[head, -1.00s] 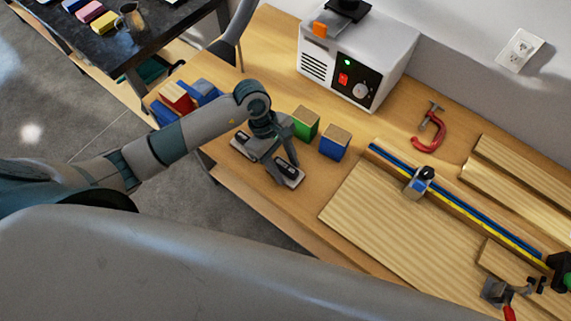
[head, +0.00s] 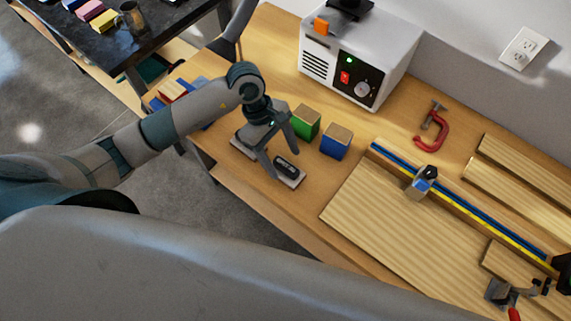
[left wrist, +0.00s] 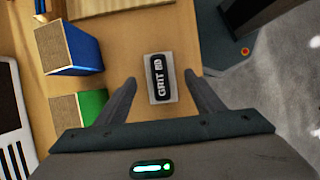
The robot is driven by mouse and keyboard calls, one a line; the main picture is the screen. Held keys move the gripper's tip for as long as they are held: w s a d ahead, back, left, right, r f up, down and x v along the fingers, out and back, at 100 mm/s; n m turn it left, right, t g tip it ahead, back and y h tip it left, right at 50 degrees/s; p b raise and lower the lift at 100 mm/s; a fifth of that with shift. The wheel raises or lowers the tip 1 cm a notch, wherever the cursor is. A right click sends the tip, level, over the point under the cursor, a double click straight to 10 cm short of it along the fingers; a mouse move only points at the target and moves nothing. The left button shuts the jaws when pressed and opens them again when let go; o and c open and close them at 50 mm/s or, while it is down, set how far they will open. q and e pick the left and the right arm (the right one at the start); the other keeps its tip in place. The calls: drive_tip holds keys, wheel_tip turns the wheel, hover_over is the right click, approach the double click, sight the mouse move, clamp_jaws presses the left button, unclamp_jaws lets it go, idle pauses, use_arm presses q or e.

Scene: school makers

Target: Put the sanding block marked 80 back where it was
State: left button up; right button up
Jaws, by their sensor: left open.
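A flat block with a pale base and black top (head: 289,169) lies near the bench's front edge. In the left wrist view its label (left wrist: 161,78) reads GRIT and what looks like 80. My left gripper (head: 285,161) is open over this block, its fingers pointing down. In the wrist view the fingertips stand on either side of the block, with gaps to it. I cannot tell the height between them. A second pale block (head: 239,150) lies to the left, mostly hidden by my gripper. My right gripper does not show.
A green block (head: 306,125) and a blue block (head: 335,145), both brown-topped, stand just behind. A white machine (head: 357,55) is at the back. A wide board (head: 390,215), fence and red clamp (head: 432,138) lie right. Red and blue items (head: 175,93) are left.

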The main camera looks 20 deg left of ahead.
use_arm(q)
drive_tip(key=b+v, duration=0.3)
drive_tip(key=v, duration=0.5)
drive_tip(key=shift+r, duration=0.3)
idle(2.1)
